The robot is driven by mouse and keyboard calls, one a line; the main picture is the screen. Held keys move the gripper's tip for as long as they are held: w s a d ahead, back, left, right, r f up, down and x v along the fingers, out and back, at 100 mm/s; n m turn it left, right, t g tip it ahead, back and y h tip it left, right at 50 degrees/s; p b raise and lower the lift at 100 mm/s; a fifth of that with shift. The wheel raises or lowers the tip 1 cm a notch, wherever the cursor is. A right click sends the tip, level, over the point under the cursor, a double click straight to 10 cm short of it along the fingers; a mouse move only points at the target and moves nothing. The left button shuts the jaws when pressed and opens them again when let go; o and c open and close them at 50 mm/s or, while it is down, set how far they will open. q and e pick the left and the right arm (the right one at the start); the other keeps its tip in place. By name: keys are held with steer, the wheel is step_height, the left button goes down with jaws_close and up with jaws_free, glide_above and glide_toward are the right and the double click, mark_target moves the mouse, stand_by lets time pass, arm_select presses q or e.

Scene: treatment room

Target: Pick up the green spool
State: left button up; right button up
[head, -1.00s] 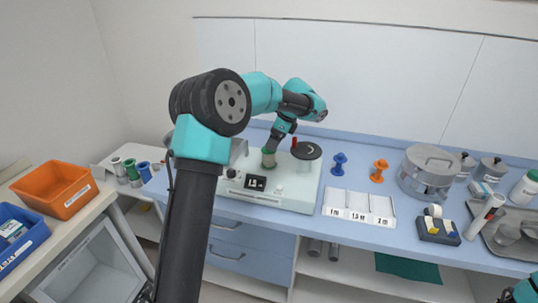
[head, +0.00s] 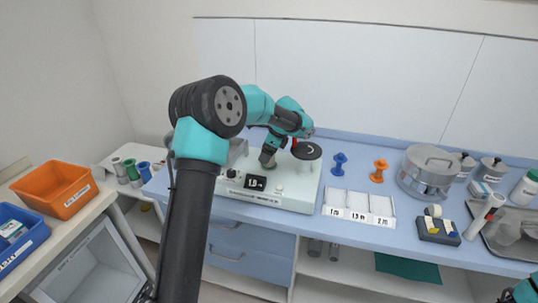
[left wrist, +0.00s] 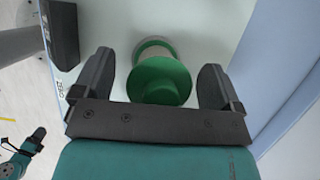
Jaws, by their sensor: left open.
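The green spool (left wrist: 160,78) stands on the pale machine (left wrist: 205,22), seen nearly from above in the left wrist view. My left gripper (left wrist: 157,75) is open, with one dark finger on each side of the spool and a visible gap on both sides. In the head view my left gripper (head: 267,157) is low over the machine (head: 295,190) and hides most of the spool. A small teal and dark part of my right arm shows at the lower left of the left wrist view; its jaws cannot be made out.
A black disc (head: 307,150) stands on the machine, right of my gripper. A blue spool (head: 339,164) and an orange spool (head: 379,171) stand further right on the counter. A white labelled tray (head: 358,207) lies in front of them. Several rolls stand at the left.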

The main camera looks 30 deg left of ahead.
arm_select(q)
steer(key=shift+a+f, duration=0.15)
steer(key=shift+f, duration=0.1)
steer(key=shift+c, duration=0.4)
steer(key=c, duration=0.9)
